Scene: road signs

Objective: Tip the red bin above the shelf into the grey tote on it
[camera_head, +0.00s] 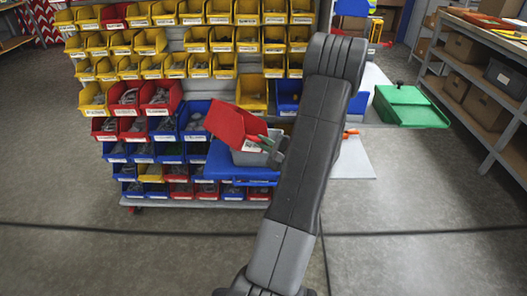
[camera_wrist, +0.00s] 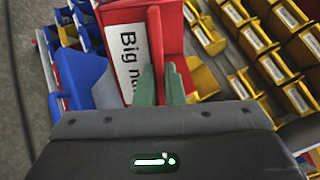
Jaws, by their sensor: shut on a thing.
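My gripper (camera_head: 266,141) has green fingers and is shut on the bin's edge. In the wrist view the green fingers (camera_wrist: 160,84) close on the red bin (camera_wrist: 172,32), beside its white label reading "Big nu".
A rack behind holds rows of yellow bins (camera_head: 150,40), with red and blue bins (camera_head: 196,114) lower down. A green box (camera_head: 410,106) stands on a pale table at right. A shelf unit (camera_head: 480,95) stands at far right. The floor in front is clear.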

